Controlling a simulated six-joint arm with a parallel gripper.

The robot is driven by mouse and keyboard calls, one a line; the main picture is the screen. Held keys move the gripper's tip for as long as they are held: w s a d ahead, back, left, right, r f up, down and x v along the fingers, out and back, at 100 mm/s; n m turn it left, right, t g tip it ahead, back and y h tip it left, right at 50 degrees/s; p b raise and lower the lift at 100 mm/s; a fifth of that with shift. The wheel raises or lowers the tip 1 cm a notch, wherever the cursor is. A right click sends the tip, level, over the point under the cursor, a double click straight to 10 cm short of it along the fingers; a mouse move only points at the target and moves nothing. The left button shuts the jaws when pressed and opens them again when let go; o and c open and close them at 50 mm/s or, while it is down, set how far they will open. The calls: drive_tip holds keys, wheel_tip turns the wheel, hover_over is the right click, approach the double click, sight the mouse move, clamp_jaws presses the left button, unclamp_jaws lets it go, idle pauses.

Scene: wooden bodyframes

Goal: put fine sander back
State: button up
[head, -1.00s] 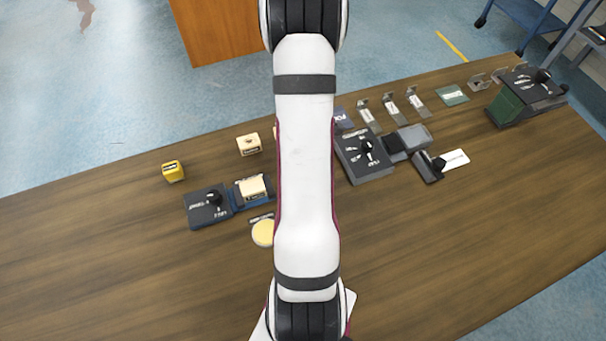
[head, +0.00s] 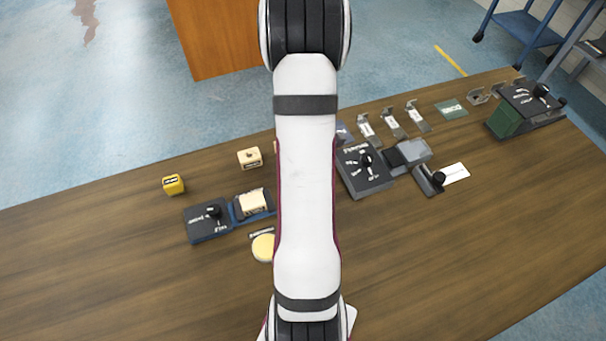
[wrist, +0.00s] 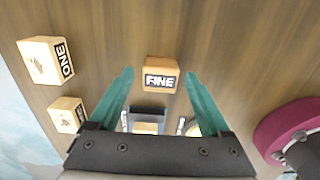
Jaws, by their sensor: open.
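The fine sander block (wrist: 161,83), tan-orange with a black "FINE" label, lies on the wooden table in the wrist view. My gripper (wrist: 160,72) has two teal fingers spread wide, one to each side of the block in the picture. The fingers do not visibly touch it, and nothing is held. A dark-blue holder (wrist: 148,110) with a pale block shows between the fingers, lower in the picture. In the head view a blue holder (head: 238,216) bears a cream block (head: 254,202). My arm hides my gripper in the head view.
A cream "ONE" block (wrist: 40,60) and another cream block (wrist: 64,112) lie left in the wrist view. The head view shows a yellow block (head: 173,184), a dark knob box (head: 208,222), a pale disc (head: 264,247) and a grey device (head: 362,170). The table's front left is clear.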

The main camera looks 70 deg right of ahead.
wheel_tip(320, 180, up, 10)
drive_tip(key=w+a+r+m, duration=0.2)
drive_tip(key=w+a+r, duration=0.1)
drive_tip(key=a, duration=0.3)
drive_tip(key=w+a+r+m, duration=0.3)
drive_tip(key=a, duration=0.4)
drive_tip(key=s+a+r+m+y, duration=0.1)
drive_tip(key=s+a+r+m, duration=0.1)
drive_tip(key=a, duration=0.7)
drive_tip(key=s+a+r+m+y, duration=0.1)
drive_tip(key=s+a+m, duration=0.3)
drive_tip(key=a+m, duration=0.3)
drive_tip(key=a, duration=0.3)
drive_tip(key=shift+s+a+r+m, duration=0.2)
drive_tip(key=shift+s+r+m, duration=0.1)
drive_tip(key=shift+s+r, duration=0.05)
